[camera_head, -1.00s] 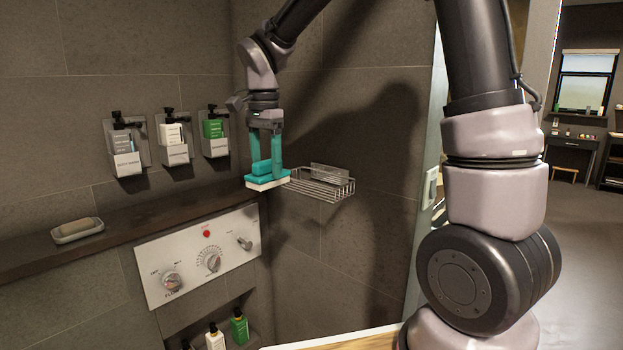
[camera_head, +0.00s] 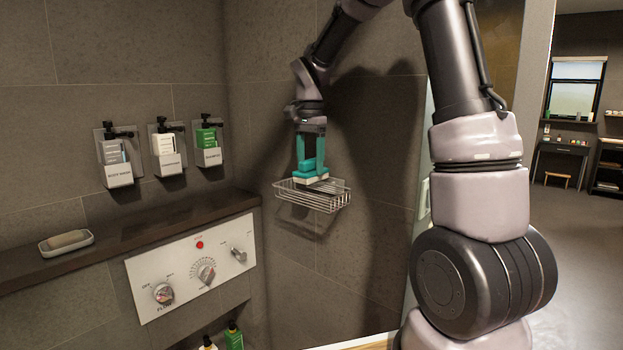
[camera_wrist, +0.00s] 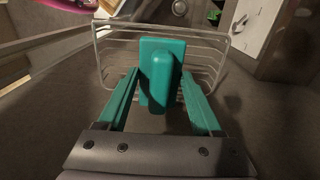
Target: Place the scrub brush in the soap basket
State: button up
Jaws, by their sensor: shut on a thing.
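The scrub brush (camera_head: 315,176) has a teal body and handle and a white bristle side facing down. The wire soap basket (camera_head: 327,203) is fixed to the wall in the corner. My gripper (camera_head: 312,163) has teal fingers, points down and is shut on the brush handle. In the head view the brush overlaps the basket's upper rim. In the wrist view the brush (camera_wrist: 160,75) lies between my fingers (camera_wrist: 160,98), over the basket's wires (camera_wrist: 207,55). I cannot tell whether the bristles touch the basket floor.
A dark ledge (camera_head: 130,232) with a soap dish (camera_head: 67,243) runs along the left wall, above a white control panel (camera_head: 192,265). Several bottle holders (camera_head: 163,150) hang above it. The wall to the right of the basket is bare.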

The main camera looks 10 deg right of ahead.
aim_at(311, 182)
jog(key=shift+f, duration=2.6)
jog(key=shift+f, duration=0.15)
jog(key=o, duration=1.2)
